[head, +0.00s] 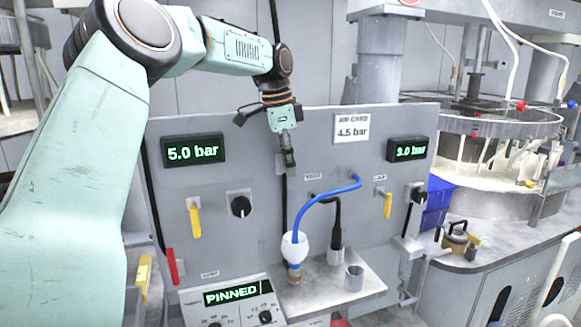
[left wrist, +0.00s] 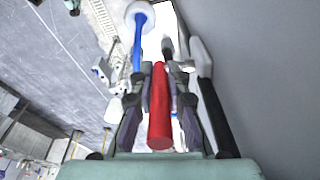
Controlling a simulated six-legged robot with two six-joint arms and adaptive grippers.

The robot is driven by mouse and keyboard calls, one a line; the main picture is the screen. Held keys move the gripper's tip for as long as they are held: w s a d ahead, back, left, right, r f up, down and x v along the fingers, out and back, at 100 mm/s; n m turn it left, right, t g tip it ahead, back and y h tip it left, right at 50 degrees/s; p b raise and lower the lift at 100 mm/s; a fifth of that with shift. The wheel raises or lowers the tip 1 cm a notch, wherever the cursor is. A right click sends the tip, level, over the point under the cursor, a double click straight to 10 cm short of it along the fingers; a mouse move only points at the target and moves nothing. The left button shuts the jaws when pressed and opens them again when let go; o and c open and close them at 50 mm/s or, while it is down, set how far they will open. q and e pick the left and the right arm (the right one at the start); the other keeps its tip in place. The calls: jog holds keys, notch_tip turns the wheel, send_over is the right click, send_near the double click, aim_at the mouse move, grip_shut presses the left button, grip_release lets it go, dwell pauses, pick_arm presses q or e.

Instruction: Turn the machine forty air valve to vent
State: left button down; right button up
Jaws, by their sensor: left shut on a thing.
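My left gripper (head: 287,158) points down in front of the upright grey panel (head: 265,200), below the gap between two pressure displays. In the left wrist view my left gripper (left wrist: 161,90) is shut on a red handle (left wrist: 159,115), which lies lengthwise between its fingers. This handle is hidden behind the gripper in the head view. The left display (head: 193,150) reads 5.0 bar and the right display (head: 408,149) reads 3.0 bar. A white card (head: 351,129) reads 4.5 bar. I cannot read which valve is machine forty's. My right gripper is out of view.
Two yellow levers (head: 195,220) (head: 387,205) hang down on the panel, and a red lever (head: 172,267) is at lower left. A blue hose (head: 325,193) arcs to a white bulb (head: 294,246) above a small shelf (head: 325,290). A display (head: 231,296) reads PINNED.

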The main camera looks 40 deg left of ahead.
pick_arm(q)
jog(key=shift+s+f+t, duration=0.15)
jog(key=shift+t, duration=0.15)
jog(key=c, duration=1.6)
grip_release()
jog(key=shift+a, duration=0.1)
jog(key=v, duration=1.2)
jog(key=shift+a, duration=0.2)
